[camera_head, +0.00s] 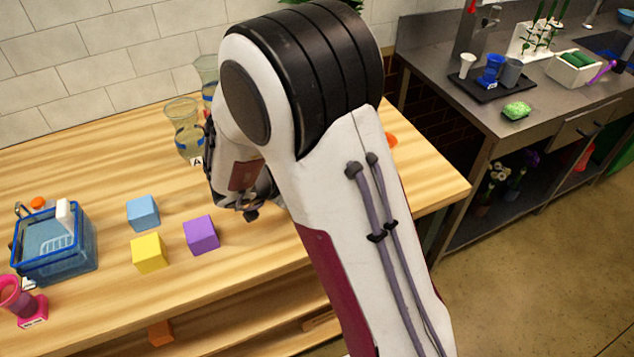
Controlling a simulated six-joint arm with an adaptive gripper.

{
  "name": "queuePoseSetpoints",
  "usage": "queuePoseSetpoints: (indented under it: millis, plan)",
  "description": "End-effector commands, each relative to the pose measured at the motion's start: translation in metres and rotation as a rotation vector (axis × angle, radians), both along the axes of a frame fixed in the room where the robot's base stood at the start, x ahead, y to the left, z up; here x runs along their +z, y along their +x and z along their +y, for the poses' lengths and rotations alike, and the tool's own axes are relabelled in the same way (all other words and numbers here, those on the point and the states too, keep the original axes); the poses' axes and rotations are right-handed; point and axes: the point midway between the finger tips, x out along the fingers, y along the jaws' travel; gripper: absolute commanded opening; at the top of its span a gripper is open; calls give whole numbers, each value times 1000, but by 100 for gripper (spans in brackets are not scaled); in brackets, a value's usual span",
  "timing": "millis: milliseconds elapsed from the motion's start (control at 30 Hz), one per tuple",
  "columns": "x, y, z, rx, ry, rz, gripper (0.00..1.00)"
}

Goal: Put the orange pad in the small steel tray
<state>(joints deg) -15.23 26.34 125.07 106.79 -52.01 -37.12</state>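An orange patch (391,139) shows at the right edge of my arm on the wooden table; the arm hides most of it, so I cannot tell if it is the pad. Another small orange thing (38,203) sits behind the blue basin at the far left. An orange block (160,333) lies low, below the table's front edge. I cannot make out the small steel tray. My gripper (250,211) is over the middle of the table, right of the purple cube. My arm covers much of it, and its fingers are too unclear to show open or shut.
Blue (143,212), yellow (149,253) and purple (201,235) cubes stand left of my gripper. A glass vase (184,130) stands behind it. A water-filled blue basin (60,262) and a pink cup (14,296) are at left. A grey counter (450,62) stands at right.

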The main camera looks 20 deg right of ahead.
Motion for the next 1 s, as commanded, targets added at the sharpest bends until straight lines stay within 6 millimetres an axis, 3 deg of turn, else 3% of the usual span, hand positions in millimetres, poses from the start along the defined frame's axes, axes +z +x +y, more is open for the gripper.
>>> queuePoseSetpoints:
  millis: [467, 500, 1000]
  plan:
    - [-4, 0, 0, 1, -1, 1, 6]
    - [-4, 0, 0, 1, 0, 1, 34]
    - [0, 0, 0, 0, 1, -1, 34]
